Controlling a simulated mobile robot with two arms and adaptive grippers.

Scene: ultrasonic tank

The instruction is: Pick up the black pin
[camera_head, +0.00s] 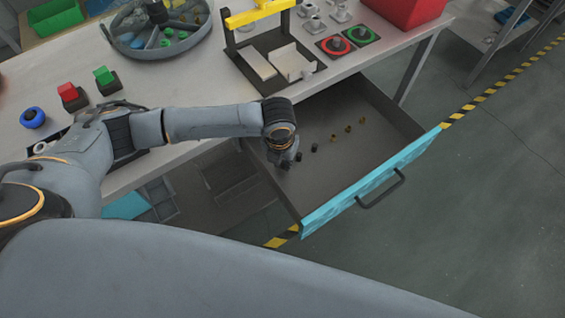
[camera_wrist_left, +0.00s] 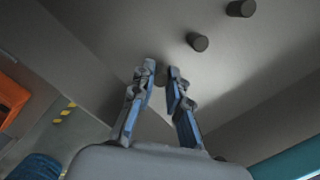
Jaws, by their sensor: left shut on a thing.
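My left gripper (camera_head: 286,163) reaches down into the open drawer, near its left inner side. In the left wrist view its two fingers (camera_wrist_left: 161,78) are closed to a narrow gap on a black pin, which the fingertips mostly hide. Two other black pins stand close by on the drawer floor: a nearer one (camera_wrist_left: 198,42) and a farther one (camera_wrist_left: 241,8). My right gripper is not in view.
The drawer's blue front (camera_head: 370,182) with a dark handle (camera_head: 381,190) stands out over the floor. The workbench (camera_head: 210,95) above holds a round divided tray (camera_head: 118,42), red and green buttons, a yellow-topped stand (camera_head: 262,14) and a red bin (camera_head: 405,10).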

